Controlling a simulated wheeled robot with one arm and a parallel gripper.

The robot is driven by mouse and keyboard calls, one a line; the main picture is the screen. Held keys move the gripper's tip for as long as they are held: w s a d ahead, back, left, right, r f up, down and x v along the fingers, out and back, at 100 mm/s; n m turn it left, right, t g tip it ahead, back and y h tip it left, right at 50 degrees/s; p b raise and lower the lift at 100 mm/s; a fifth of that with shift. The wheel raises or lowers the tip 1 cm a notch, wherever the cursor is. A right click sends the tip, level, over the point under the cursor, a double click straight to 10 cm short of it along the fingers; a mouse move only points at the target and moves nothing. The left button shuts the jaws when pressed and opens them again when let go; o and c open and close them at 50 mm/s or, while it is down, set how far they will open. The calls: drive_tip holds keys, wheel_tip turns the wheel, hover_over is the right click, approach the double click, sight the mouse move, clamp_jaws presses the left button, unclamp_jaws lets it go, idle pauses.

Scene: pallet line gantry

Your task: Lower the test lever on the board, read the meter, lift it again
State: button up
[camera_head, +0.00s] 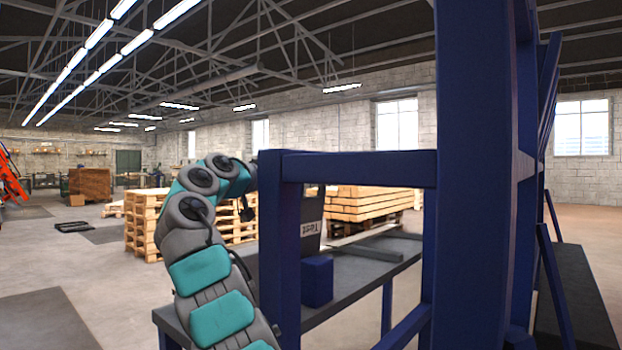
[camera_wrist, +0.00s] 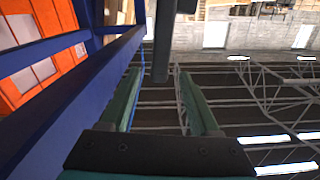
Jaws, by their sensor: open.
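I can make out no meter in either view. In the wrist view my gripper (camera_wrist: 157,72) is open, its two teal fingers apart. A dark grey bar (camera_wrist: 161,42) shows just beyond the fingertips, in line with the gap between them. It may be the test lever, but I cannot tell. Nothing is held. In the head view I cannot make out my gripper's fingers.
A thick blue post (camera_head: 475,180) and crossbar (camera_head: 360,168) stand close in front. A blue block (camera_head: 317,282) sits on the grey bench (camera_head: 365,270). Wooden pallets (camera_head: 145,225) and stacked timber (camera_head: 365,203) stand behind. Orange panels (camera_wrist: 40,75) lie beyond blue beams in the wrist view.

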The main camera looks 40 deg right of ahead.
drive_tip(key=d+p, duration=0.1)
drive_tip(key=d, duration=0.3)
drive_tip(key=d+p, duration=0.1)
drive_tip(key=d, duration=0.1)
drive_tip(key=shift+w+d+r+p, duration=0.1)
drive_tip(key=shift+w+d+p, duration=0.2)
drive_tip(key=shift+d, duration=0.65)
clamp_jaws()
idle(0.6)
